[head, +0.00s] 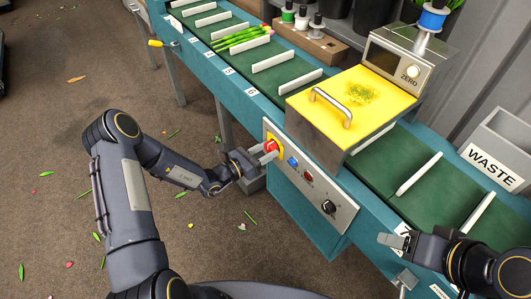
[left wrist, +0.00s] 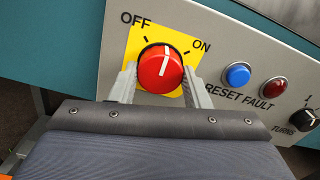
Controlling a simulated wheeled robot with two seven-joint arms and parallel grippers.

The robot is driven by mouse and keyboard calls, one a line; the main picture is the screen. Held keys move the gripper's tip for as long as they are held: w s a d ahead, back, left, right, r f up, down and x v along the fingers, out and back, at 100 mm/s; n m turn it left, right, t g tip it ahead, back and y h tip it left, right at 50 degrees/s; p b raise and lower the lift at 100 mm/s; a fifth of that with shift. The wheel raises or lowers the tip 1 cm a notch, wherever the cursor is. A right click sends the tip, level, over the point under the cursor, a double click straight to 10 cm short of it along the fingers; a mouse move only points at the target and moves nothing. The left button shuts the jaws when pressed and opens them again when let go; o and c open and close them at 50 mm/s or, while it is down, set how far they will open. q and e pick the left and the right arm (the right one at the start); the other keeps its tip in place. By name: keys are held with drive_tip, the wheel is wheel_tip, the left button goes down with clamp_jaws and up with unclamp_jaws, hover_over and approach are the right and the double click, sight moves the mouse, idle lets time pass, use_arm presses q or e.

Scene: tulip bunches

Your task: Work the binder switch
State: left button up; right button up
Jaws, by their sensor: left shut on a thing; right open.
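The binder switch is a red rotary knob (head: 271,146) on a yellow plate at the left end of the grey control panel (head: 345,220). In the left wrist view the knob (left wrist: 152,72) has a white pointer line standing nearly upright, between the OFF mark and the ON mark. My left gripper (head: 266,153) is shut on the knob, with its fingers (left wrist: 160,84) on either side of it in the left wrist view. My right gripper (head: 393,241) is open and empty at the lower right, in front of the conveyor side.
Right of the knob are a blue RESET button (left wrist: 237,75), a red FAULT light (left wrist: 273,83) and a black TURNS dial (left wrist: 309,121). A yellow-lidded machine (head: 375,90) stands above the panel. A tulip bunch (head: 240,39) lies up the belt; a WASTE bin (head: 490,160) is at right.

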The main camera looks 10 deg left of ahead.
use_arm(q)
drive_tip(key=m+b, duration=0.1)
drive_tip(key=m, duration=0.3)
drive_tip(key=shift+f+m+b, duration=0.1)
drive_tip(key=shift+m+b, duration=0.2)
drive_tip(key=m+b, duration=0.2)
drive_tip(key=m, duration=0.2)
drive_tip(key=shift+m, duration=0.4)
drive_tip(key=o, duration=1)
drive_tip(key=v, duration=0.8)
